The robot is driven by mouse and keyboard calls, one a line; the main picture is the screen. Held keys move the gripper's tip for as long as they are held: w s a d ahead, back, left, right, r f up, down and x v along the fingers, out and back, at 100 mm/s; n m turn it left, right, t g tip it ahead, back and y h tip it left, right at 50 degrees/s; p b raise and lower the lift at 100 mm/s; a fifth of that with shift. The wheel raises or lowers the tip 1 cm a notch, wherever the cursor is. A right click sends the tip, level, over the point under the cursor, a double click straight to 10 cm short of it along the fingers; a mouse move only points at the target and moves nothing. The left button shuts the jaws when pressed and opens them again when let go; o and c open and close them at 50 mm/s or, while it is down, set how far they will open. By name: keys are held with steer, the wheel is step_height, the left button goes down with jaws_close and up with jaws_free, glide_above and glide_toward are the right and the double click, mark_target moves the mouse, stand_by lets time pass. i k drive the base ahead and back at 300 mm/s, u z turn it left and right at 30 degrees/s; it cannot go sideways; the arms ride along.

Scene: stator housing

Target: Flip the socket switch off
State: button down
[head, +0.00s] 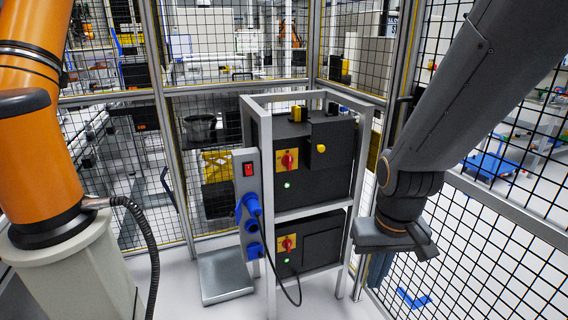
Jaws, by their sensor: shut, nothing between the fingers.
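A small red rocker switch (248,169) sits in a dark frame near the top of an upright grey socket panel (245,187). I cannot tell from this view which way the rocker is tipped. Blue sockets (250,206) are mounted below it, and a dark cable runs from the lowest one to the lower right. My gripper (378,276) is shut and empty, pointing down to the right of the rack. The rack stands between it and the panel. The gripper is clear of the switch, and its fingertips are hard to make out.
The metal rack (356,230) holds two black cabinets with red-and-yellow rotary switches (287,160) and lit green lamps. An orange robot arm (35,150) stands at left on a pale pedestal. Mesh fencing encloses the cell.

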mark_target(247, 167)
steer(key=i, duration=0.65)
steer(key=u, duration=1.7)
steer(key=i, duration=0.5)
